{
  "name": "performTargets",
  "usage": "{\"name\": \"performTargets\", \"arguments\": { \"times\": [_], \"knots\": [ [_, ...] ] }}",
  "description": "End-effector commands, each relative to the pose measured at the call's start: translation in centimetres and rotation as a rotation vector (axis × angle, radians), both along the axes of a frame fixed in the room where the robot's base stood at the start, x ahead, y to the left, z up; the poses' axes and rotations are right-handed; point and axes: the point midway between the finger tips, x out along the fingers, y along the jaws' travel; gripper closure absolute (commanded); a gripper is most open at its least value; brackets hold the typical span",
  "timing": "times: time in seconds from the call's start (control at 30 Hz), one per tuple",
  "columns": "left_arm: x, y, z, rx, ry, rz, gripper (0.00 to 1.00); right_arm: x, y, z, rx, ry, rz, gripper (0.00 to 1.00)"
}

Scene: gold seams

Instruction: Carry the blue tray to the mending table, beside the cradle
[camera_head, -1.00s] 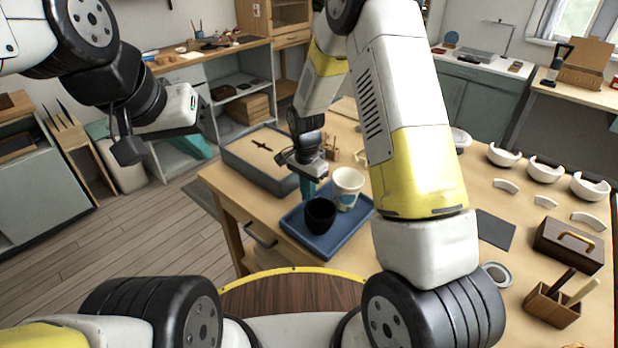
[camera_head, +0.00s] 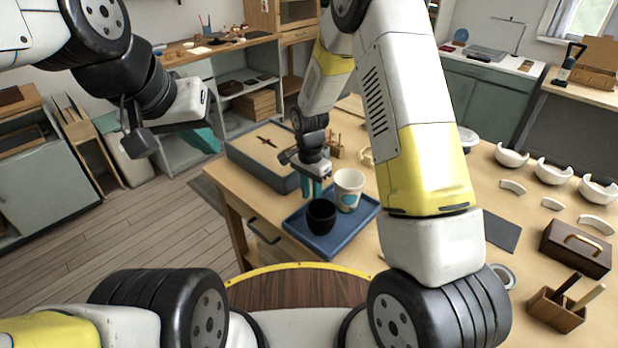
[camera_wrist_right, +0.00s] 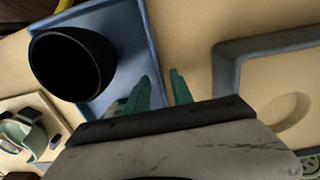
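The blue tray (camera_head: 347,239) lies flat on the wooden table near its front left edge. A black cup (camera_head: 321,215) and a white cup with a blue patch (camera_head: 348,188) stand on it; the wrist view shows the black cup (camera_wrist_right: 72,65) inside the tray (camera_wrist_right: 128,30). My right gripper (camera_head: 313,189) is at the tray's far left rim. In the right wrist view its teal fingers (camera_wrist_right: 163,88) are apart, one on each side of the rim, with a gap visible. My left gripper (camera_head: 205,140) hangs at the left, away from the tray; its fingers are partly hidden. I cannot pick out the mending table or cradle for certain.
A grey box with a tan filling (camera_head: 240,157) sits just left of my right gripper. White bowl pieces (camera_head: 553,171), a dark wooden box (camera_head: 575,250) and a tool holder (camera_head: 556,308) stand at the right. Counters line the back wall. Wooden floor is open at left.

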Motion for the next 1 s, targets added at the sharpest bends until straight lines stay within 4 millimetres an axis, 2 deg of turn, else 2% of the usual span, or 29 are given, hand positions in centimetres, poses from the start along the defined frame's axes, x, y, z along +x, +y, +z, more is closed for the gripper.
{"name": "performTargets", "arguments": {
  "times": [0.4,0.67,0.73,0.87,1.0],
  "knots": [
    [0.0,0.0,0.0,0.0,0.0,0.0,1.0,0.2,0.2,8.5,0.002,-0.004,0.001,0.72],
    [0.0,0.0,0.0,0.0,0.0,0.0,1.0,0.1,0.0,11.4,0.006,-0.008,0.008,0.72],
    [0.0,0.0,0.0,0.0,0.0,0.0,1.0,-0.2,-0.5,12.9,0.022,-0.024,0.03,0.72],
    [0.0,0.0,0.0,0.0,0.0,0.0,1.0,-2.0,-2.2,17.5,0.067,-0.087,0.118,0.72],
    [0.0,0.0,0.0,0.0,0.0,0.0,1.0,-5.4,-4.7,23.0,0.11,-0.188,0.263,0.72]
  ]
}}
